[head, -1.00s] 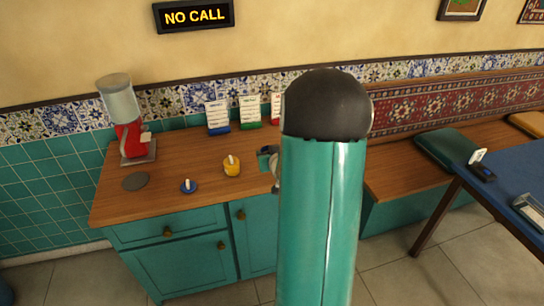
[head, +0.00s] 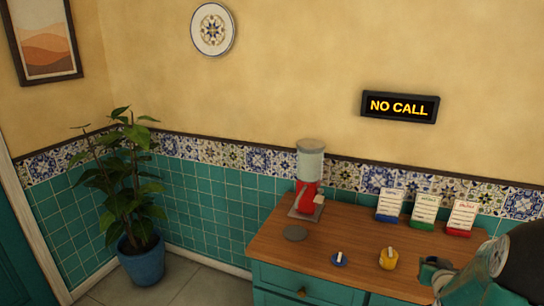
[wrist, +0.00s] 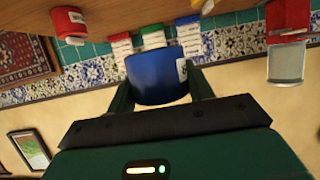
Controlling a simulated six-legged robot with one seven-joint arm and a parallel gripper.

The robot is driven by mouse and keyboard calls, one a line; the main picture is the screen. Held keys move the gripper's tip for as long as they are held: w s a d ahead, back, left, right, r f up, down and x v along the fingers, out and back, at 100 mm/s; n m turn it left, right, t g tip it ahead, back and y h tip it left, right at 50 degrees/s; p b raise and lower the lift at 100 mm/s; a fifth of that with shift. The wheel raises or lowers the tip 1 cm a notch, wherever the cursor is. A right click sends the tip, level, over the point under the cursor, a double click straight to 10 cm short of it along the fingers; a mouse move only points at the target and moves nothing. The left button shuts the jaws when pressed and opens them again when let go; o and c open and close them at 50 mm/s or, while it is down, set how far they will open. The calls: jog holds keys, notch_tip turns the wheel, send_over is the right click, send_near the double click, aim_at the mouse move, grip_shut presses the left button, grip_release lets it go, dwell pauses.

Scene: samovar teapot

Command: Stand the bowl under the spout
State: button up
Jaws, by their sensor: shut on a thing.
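My gripper (wrist: 161,84) is shut on a blue bowl (wrist: 158,77) with a pale label on its side. The bowl sits between the two dark green fingers in the wrist view. A red dispenser (head: 307,195) with a clear tank stands at the back left of the wooden counter. A small pale part, possibly its spout, sticks out on its right. The dispenser also shows at the upper right of the wrist view (wrist: 288,42). In the head view, my arm is at the lower right edge, and the held bowl is hard to make out.
A grey disc (head: 296,233), a small blue round thing (head: 339,260) and a yellow pot (head: 388,259) are on the counter (head: 330,236). Several cards (head: 425,211) stand at the back. A red container (wrist: 68,24) shows in the wrist view. A potted plant (head: 135,205) stands left.

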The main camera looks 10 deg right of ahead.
jog(key=w+a+f+n+y, duration=0.1)
jog(key=w+a+f, duration=0.2)
jog(key=a, duration=0.3)
jog(key=w+a+f+n+t+y, duration=0.1)
jog(key=w+a+f, duration=0.15)
jog(key=a, duration=0.25)
jog(key=w+a+f+n+y, duration=0.1)
jog(key=w+a+f, duration=0.15)
jog(key=a, duration=0.35)
jog(key=a+f+n+y, duration=0.1)
jog(key=a+f, duration=0.2)
jog(key=a, duration=0.4)
jog(key=s+a+f+n+y, duration=0.1)
jog(key=a+f, duration=0.2)
jog(key=a, duration=0.4)
jog(key=a+f+y, duration=0.1)
jog(key=a+f, duration=0.3)
jog(key=a, duration=0.4)
jog(key=shift+s+n+t+y, duration=0.2)
jog(key=shift+n+t+y, duration=0.1)
jog(key=shift+n+t, duration=0.1)
jog(key=shift+a+f, duration=0.1)
jog(key=shift+a, duration=0.05)
